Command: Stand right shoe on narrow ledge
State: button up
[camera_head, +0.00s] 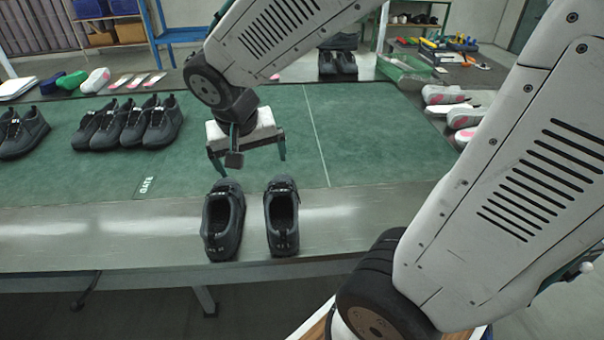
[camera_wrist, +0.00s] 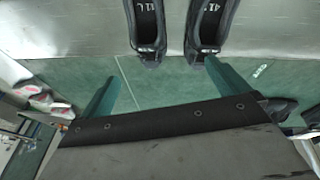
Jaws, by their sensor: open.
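In the wrist view, the left-hand shoe (camera_wrist: 150,48) has a label that appears to end in L. The label in the right-hand shoe (camera_wrist: 196,50) is not fully readable.
More dark shoes (camera_head: 128,124) stand on the mat at left. Insoles and pale shoe parts (camera_head: 443,95) lie along the right side. The ledge is clear on both sides of the pair.

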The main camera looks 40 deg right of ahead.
jog(key=s+r+n+g+y, duration=0.1)
jog(key=s+r+n, duration=0.4)
jog(key=s, duration=1.1)
jog(key=shift+a+r+y, duration=0.3)
jog(key=shift+r+y, duration=0.15)
jog(key=shift+y, duration=0.45)
jog(key=shift+s, duration=0.1)
